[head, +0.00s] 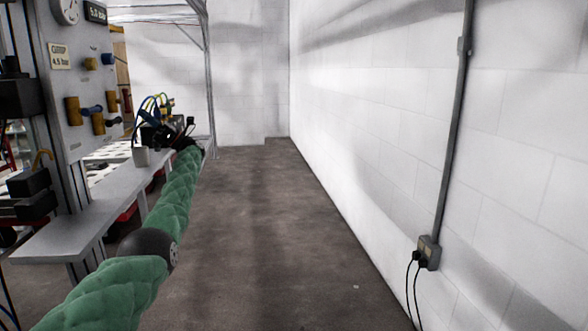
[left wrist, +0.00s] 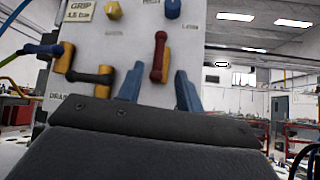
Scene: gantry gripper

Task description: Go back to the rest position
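My left arm, in a green padded sleeve, reaches from the lower left of the head view along the grey shelf. My left gripper shows best in the left wrist view (left wrist: 159,84), where its two blue fingers stand apart with a gap between them. A red valve handle (left wrist: 158,55) on a yellow body shows beyond that gap; I see no finger clearly touching it. In the head view the hand is small and dark at the arm's end, and its fingers are hard to make out. My right gripper is in neither view.
The valve panel (head: 88,85) stands at the left, with yellow valves and a gauge (head: 66,10). A white wall (head: 400,130) with an outlet box (head: 429,252) runs right. The floor (head: 265,230) between is clear.

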